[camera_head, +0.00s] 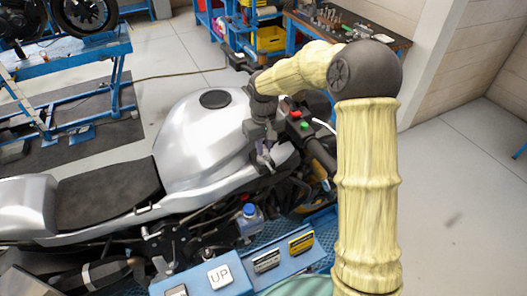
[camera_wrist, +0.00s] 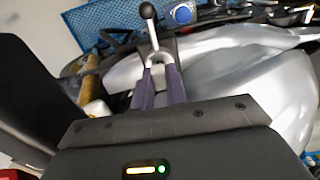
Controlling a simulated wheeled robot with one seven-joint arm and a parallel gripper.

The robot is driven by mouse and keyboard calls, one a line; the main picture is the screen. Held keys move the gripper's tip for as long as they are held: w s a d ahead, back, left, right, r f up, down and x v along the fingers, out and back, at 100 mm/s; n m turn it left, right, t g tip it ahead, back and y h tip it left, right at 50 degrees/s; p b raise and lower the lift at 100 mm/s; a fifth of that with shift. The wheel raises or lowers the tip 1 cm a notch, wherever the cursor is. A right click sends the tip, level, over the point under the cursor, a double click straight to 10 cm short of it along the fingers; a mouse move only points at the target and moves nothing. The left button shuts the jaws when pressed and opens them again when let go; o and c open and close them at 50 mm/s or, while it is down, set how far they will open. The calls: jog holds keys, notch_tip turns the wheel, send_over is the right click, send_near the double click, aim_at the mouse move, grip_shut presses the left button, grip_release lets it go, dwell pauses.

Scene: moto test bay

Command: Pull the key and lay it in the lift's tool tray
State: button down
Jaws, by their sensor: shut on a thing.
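My gripper (camera_head: 264,147) is over the front of the silver motorcycle's tank, near the handlebar. In the wrist view its two purple fingers (camera_wrist: 160,75) are shut on a small silver piece, which I take to be the key (camera_wrist: 157,58); the fingers hide most of it. I cannot tell whether it still sits in its lock. A silver stem with a black ball end (camera_wrist: 148,10) shows just beyond the fingertips; I cannot tell if it belongs to the key. The lift's blue ledge (camera_head: 315,258) is at the bottom of the head view. I cannot make out the tool tray there for certain.
The tank (camera_head: 205,130) and the black seat (camera_head: 105,188) lie left of my gripper. The handlebar (camera_head: 320,153) is close on the right. An UP button (camera_head: 219,277) and a blue-capped bottle (camera_head: 250,215) are below. A workbench (camera_head: 350,32) stands behind. Open floor is at right.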

aim_at(264, 147)
jog(key=shift+r+p, duration=1.8)
jog(key=shift+r, duration=0.55)
jog(key=shift+r, duration=0.1)
